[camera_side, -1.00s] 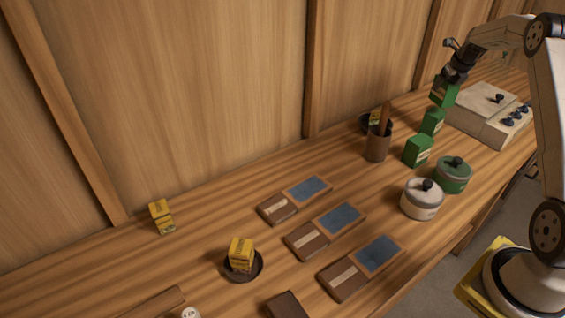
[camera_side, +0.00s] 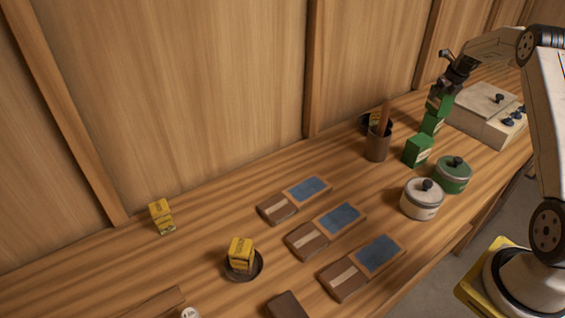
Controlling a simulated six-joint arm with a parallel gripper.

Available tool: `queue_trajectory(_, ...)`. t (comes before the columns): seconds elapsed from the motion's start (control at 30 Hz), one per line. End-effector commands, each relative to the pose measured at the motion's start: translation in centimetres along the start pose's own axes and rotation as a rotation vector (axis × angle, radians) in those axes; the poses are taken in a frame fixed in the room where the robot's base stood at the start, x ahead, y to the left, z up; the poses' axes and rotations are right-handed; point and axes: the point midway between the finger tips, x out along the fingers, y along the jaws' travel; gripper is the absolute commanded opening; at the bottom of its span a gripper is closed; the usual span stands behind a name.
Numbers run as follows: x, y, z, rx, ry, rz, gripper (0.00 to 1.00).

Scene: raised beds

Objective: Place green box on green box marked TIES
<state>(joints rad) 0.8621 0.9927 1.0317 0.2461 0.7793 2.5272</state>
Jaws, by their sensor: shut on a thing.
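My gripper (camera_side: 447,84) is at the upper right, pointing down, and is shut on a green box (camera_side: 438,103). The held box is slightly tilted in the picture. Directly below it is a second green box (camera_side: 430,124); the two look touching or nearly so, and I cannot tell which. A third, larger-looking green box (camera_side: 417,151) sits on the bench in front of the second. The lettering on the green boxes is too small to read, so I cannot tell which is marked TIES.
A brown cup (camera_side: 377,146) with sticks stands left of the green boxes. A green lidded pot (camera_side: 453,175) and a white lidded pot (camera_side: 421,199) stand in front. A pale box with knobs (camera_side: 488,112) is at right. Yellow boxes (camera_side: 241,253) and slates (camera_side: 341,219) lie leftward.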

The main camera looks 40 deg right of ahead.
Motion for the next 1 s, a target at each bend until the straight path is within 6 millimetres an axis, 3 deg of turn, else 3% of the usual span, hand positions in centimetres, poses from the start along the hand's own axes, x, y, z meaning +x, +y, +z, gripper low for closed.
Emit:
queue_trajectory(0.17,0.2,0.0,-0.1,0.000,0.000,0.000,0.09)
queue_trajectory(0.2,0.3,0.0,-0.1,0.000,0.000,0.000,0.83)
queue_trajectory(0.27,0.3,0.0,-0.1,0.000,0.000,0.000,1.00)
queue_trajectory(0.67,-0.2,0.0,0.1,0.000,-0.001,0.000,1.00)
queue_trajectory(1.0,-3.0,0.0,0.1,0.000,-0.001,-0.001,1.00)
